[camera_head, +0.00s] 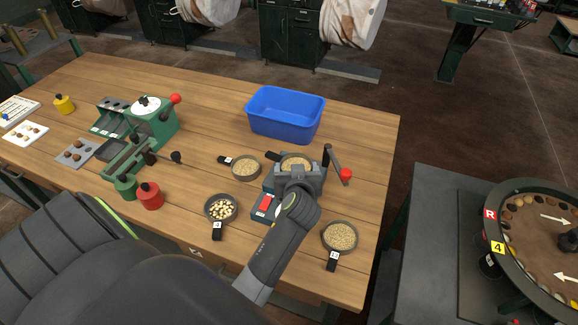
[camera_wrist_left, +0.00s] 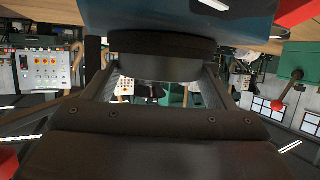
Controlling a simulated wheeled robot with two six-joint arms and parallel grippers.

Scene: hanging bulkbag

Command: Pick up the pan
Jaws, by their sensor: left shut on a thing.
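A dark round pan (camera_head: 296,161) with tan grain in it is right of the table's middle, just in front of the blue bin. My left gripper (camera_head: 297,175) is at this pan's near side, and the arm and wrist hide much of the contact in the head view. In the left wrist view the dark, round pan side (camera_wrist_left: 160,64) fills the gap between the fingers of my left gripper (camera_wrist_left: 160,82), which is shut on it. I cannot tell whether the pan is clear of what is under it. My right gripper is not in view.
Other filled pans stand close by: one left (camera_head: 246,168), one front left (camera_head: 221,208), one front right (camera_head: 340,236). A blue bin (camera_head: 285,115) stands behind. A red-knobbed crank (camera_head: 345,174) is just right of the gripper. A green machine (camera_head: 153,122) stands further left.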

